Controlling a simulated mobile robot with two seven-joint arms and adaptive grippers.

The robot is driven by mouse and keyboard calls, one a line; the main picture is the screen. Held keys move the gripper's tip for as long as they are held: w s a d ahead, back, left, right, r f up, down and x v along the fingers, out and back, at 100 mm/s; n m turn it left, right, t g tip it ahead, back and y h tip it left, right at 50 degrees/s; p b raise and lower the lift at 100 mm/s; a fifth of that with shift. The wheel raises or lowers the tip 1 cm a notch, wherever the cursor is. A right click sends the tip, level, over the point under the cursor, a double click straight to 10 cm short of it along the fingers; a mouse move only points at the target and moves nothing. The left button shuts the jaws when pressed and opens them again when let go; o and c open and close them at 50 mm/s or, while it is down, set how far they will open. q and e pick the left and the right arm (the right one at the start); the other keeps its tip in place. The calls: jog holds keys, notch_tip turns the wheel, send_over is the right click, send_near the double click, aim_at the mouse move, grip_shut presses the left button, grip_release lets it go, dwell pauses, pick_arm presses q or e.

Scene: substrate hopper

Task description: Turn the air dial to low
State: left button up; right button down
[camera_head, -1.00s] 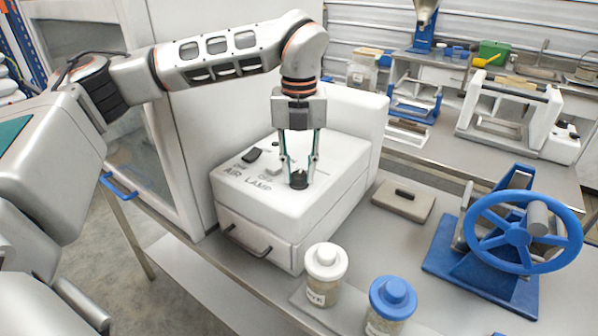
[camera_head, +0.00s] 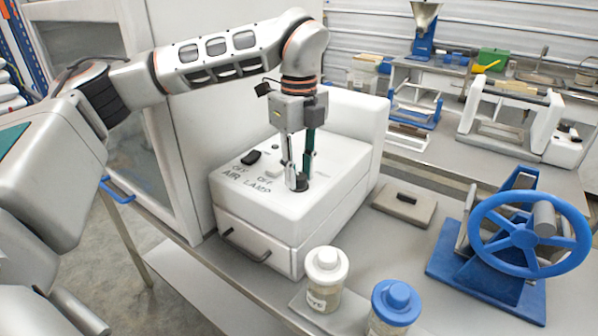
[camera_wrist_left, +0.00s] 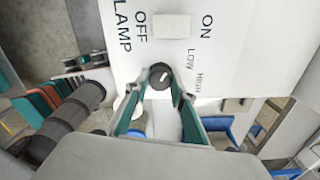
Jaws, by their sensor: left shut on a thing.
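The air dial (camera_head: 297,186) is a small dark round knob on top of the white control box (camera_head: 335,165). In the left wrist view the dial (camera_wrist_left: 160,76) has a short pale mark slanting toward the upper right, roughly toward the LOW label (camera_wrist_left: 191,57). The HIGH label (camera_wrist_left: 199,82) is to its right. My left gripper (camera_head: 296,183) points down from above, its fingers closed on the dial from both sides. The fingers partly hide the dial in the head view. My right gripper is not in view.
A white-lidded jar (camera_head: 326,264) and a blue-lidded jar (camera_head: 395,302) stand in front. A blue handwheel (camera_head: 530,235) is at the right.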

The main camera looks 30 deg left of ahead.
aim_at(299, 176)
pick_arm(q)
jog(key=shift+n, duration=0.3)
jog(key=o, duration=1.1)
notch_tip(299, 176, up, 12)
dwell(0.6)
